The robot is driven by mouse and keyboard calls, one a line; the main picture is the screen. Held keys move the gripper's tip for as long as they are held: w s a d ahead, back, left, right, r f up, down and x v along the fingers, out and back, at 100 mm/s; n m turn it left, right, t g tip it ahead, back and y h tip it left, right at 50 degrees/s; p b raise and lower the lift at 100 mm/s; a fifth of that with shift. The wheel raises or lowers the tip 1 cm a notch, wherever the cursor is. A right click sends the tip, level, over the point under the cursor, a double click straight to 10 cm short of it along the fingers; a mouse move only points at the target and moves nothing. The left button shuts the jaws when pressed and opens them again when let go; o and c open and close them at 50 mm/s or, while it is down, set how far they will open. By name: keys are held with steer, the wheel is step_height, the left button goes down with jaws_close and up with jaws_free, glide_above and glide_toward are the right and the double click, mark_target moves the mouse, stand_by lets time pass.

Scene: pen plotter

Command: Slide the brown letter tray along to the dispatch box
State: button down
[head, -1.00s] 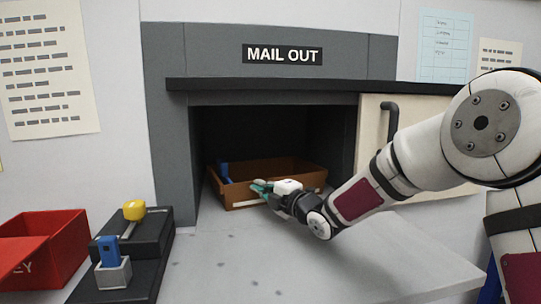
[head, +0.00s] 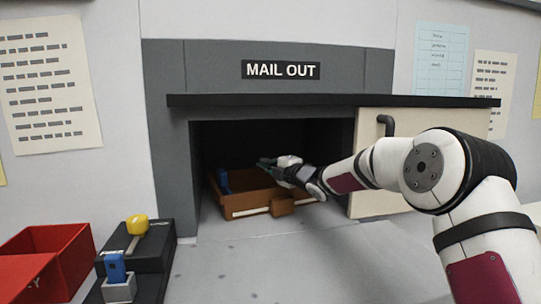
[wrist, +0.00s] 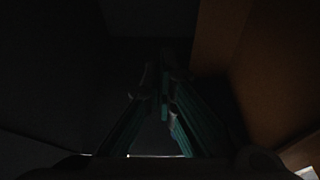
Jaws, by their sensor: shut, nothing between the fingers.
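The brown letter tray (head: 240,201) sits on the floor of the dark recess under the grey MAIL OUT housing (head: 170,120). It is slightly turned, with a white strip and a brown block along its front. A blue item stands at its left end. My gripper (head: 266,162) is at the tray's back right side, near the rim; I cannot tell whether it touches. In the dark wrist view, my gripper (wrist: 164,85) has its teal fingers together and empty, with the brown tray wall (wrist: 275,70) at right. Nothing else in view is clearly a dispatch box.
A cream door (head: 400,150) with a dark handle stands right of the opening, beside my arm. A red bin (head: 75,240) and a black stand (head: 155,250) with yellow-topped and blue items are at the front left. The grey counter before the recess is clear.

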steer(key=w+p, duration=0.2)
steer(key=w, duration=0.7)
steer(key=shift+d, duration=0.3)
